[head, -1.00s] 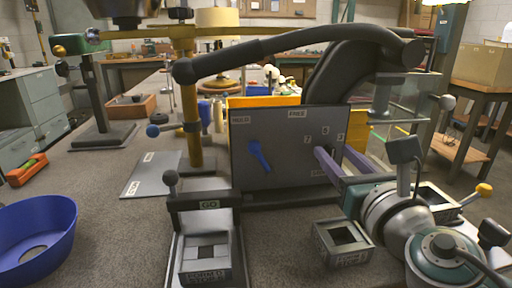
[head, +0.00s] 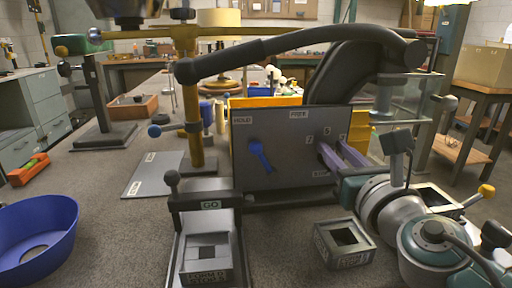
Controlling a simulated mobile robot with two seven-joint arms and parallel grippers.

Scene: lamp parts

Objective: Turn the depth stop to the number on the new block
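An upright grey panel (head: 285,178) stands in the middle, with a HOLD label at top left and a FREE label at top right. A blue lever (head: 260,154) on its left half slants down to the right. Small number plates, seemingly 2, 5 and 3, sit on its right half. My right gripper (head: 334,150) has two purple fingers apart at these numbers; whatever turns there is hidden behind them. A grey block (head: 345,244) with a square opening lies in front of the panel; its front lettering is too small to read. My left gripper is out of view.
A sled marked GO (head: 205,203) holds another labelled grey block (head: 207,262). A blue bowl (head: 37,235) is at the left. The bench between bowl and sled is clear.

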